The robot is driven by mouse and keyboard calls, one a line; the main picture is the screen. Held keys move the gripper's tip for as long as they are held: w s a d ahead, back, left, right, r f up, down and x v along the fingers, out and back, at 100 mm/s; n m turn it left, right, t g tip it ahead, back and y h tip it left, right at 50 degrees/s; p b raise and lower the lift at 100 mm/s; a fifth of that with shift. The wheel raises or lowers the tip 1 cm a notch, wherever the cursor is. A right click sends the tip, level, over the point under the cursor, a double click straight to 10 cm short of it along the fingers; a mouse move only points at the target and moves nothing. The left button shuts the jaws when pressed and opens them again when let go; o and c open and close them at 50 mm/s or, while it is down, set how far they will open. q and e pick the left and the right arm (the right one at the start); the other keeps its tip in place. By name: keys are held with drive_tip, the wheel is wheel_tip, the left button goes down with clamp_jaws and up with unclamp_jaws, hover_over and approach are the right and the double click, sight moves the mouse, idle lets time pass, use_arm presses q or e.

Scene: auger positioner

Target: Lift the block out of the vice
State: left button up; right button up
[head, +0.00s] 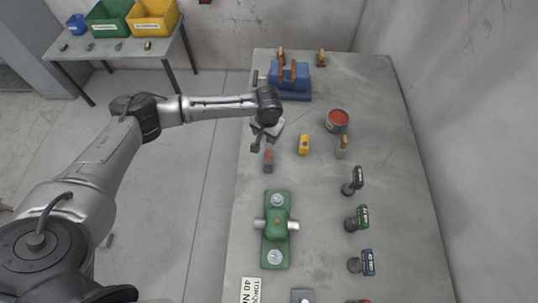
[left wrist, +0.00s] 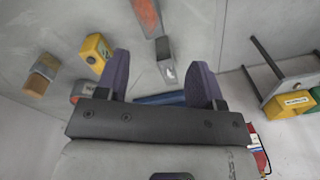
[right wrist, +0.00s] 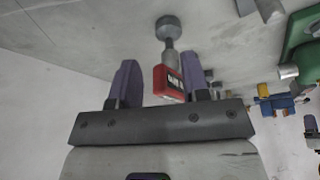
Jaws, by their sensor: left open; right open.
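The blue vice (head: 291,84) stands at the far end of the bench, with upright orange-brown pieces (head: 281,62) at its jaws. I cannot tell which of these is the block. In the left wrist view a blue strip (left wrist: 160,98), likely the vice, is mostly hidden by the gripper. My left gripper (head: 262,138) is open and empty, over the bench's left edge, nearer than the vice and apart from it. Its two purple fingers (left wrist: 160,80) show in the left wrist view. My right gripper (right wrist: 160,82) is open, seen only in the right wrist view.
An orange-handled tool (head: 268,158) lies just below the left gripper. A yellow block (head: 304,145), a red can (head: 337,120) and a wooden-handled tool (head: 342,147) stand to the right. A green fixture (head: 277,250) and several drills (head: 357,218) are nearer. A red-based drill (right wrist: 168,82) appears beyond the right fingers.

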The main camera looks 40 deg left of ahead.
sight(269, 153)
use_arm(q)
drive_tip(key=f+n, duration=0.1)
drive_tip(key=f, duration=0.3)
drive_tip(key=d+f+n, duration=0.1)
drive_tip(key=f+n, duration=0.1)
drive_tip(key=f, duration=0.3)
drive_tip(key=f+n+h, duration=0.1)
drive_tip(key=f+n, duration=0.1)
drive_tip(key=f, duration=0.3)
drive_tip(key=shift+s+d, duration=0.3)
drive_tip(key=shift+s, duration=0.05)
drive_tip(key=shift+c, duration=0.2)
clamp_jaws()
idle(0.3)
drive_tip(key=shift+r, duration=0.15)
idle(0.4)
